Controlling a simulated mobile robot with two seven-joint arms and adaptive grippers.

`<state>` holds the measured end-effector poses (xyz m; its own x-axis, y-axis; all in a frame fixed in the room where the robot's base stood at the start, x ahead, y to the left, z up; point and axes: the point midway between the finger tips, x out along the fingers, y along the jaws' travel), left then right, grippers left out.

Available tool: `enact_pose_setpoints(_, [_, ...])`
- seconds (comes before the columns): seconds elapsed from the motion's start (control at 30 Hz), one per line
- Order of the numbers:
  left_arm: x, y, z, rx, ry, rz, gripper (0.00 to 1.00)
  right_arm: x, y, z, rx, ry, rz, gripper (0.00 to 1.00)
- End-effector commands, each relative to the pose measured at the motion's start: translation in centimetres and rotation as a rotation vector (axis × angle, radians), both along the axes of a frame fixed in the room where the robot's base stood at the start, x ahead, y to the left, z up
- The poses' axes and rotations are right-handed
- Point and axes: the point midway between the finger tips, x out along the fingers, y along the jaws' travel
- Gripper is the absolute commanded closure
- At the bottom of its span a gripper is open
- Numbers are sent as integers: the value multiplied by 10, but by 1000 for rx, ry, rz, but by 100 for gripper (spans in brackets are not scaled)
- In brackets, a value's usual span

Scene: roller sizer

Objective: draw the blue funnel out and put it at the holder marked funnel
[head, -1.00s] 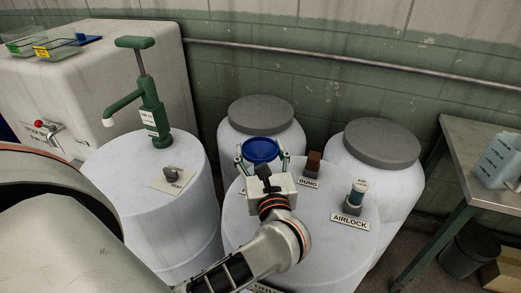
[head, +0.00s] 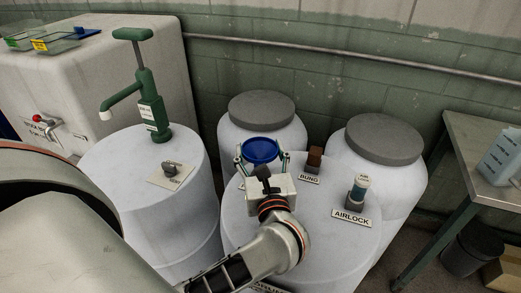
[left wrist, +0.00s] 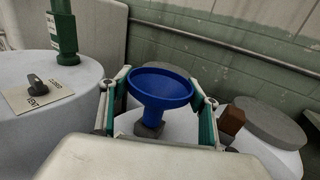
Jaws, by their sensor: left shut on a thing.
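The blue funnel (head: 261,150) stands upright, wide mouth up, over the far part of the front white drum (head: 325,225). My left gripper (head: 262,156) has a finger on each side of it and is shut on it. In the left wrist view the funnel (left wrist: 161,87) sits between the fingers, and its narrow lower end meets a grey block (left wrist: 150,129). I cannot tell whether the stem is inside that block. A label (head: 268,288) at the bottom edge is cut off and unreadable. My right gripper is out of view.
A brown bung (head: 314,159) and an airlock (head: 358,193) stand in marked holders right of the funnel. A green pump (head: 150,105) rises from the left drum. Two grey-lidded drums (head: 262,107) (head: 383,139) stand behind. A metal table (head: 480,145) is at right.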

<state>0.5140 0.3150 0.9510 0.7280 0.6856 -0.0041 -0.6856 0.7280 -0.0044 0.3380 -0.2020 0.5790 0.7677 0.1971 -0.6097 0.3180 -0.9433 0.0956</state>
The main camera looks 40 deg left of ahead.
Motion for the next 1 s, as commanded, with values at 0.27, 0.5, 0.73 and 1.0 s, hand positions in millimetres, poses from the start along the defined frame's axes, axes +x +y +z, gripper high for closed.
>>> enact_pose_setpoints(0.27, [0,0,-4,0,0,0,29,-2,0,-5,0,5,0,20])
enact_pose_setpoints(0.5, [0,0,-4,0,0,0,20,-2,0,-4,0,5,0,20])
enact_pose_setpoints(0.73, [-4,-5,-5,-1,1,-2,20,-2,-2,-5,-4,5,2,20])
enact_pose_setpoints(1.0, [-34,-33,-5,-3,2,-2,20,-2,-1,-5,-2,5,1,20])
